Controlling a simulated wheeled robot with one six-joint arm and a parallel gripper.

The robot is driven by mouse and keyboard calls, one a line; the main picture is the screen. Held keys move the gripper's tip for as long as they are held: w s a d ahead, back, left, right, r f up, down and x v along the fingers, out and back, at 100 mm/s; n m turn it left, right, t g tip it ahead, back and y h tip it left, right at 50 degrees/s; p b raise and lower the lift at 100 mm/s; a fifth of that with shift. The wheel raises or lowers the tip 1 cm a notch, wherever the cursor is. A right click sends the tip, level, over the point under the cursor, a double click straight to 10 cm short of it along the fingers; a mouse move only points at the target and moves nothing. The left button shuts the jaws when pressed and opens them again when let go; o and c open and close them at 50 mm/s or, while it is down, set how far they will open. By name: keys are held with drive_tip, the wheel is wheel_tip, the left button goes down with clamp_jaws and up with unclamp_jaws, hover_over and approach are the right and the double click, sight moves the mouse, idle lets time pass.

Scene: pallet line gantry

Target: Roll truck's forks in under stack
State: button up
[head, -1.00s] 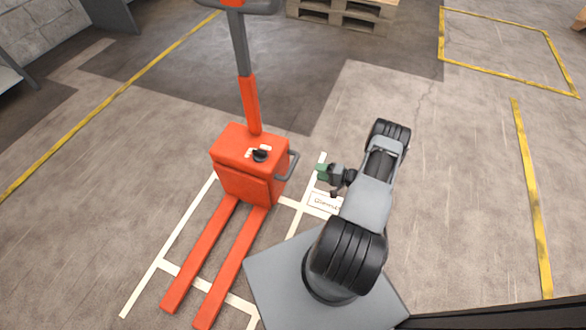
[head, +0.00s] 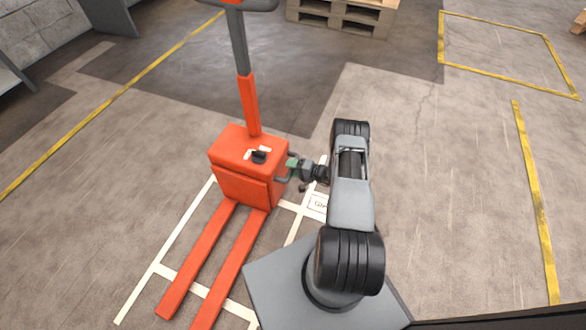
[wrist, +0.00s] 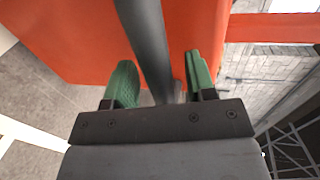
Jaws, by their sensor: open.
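The orange pallet truck (head: 241,184) stands on the floor at the left of centre in the head view. Its two forks (head: 232,262) point toward the bottom of the picture, with nothing on them. A grey side handle (head: 283,181) sticks out from the truck's right side. My gripper (head: 291,168) is open at this handle. In the wrist view the handle bar (wrist: 150,50) runs between the two green fingers (wrist: 160,88), with room on both sides. The orange body (wrist: 80,35) fills the space behind. A wooden pallet stack (head: 340,14) stands at the top, partly cut off.
White lines (head: 174,245) frame the truck's bay, with a floor label (head: 318,203) beside it. Yellow lines (head: 110,105) mark the floor on the left and right. An empty yellow-outlined area (head: 505,50) lies at the upper right. Open floor separates the truck from the pallets.

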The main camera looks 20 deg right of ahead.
drive_tip(key=shift+c, duration=0.4)
clamp_jaws()
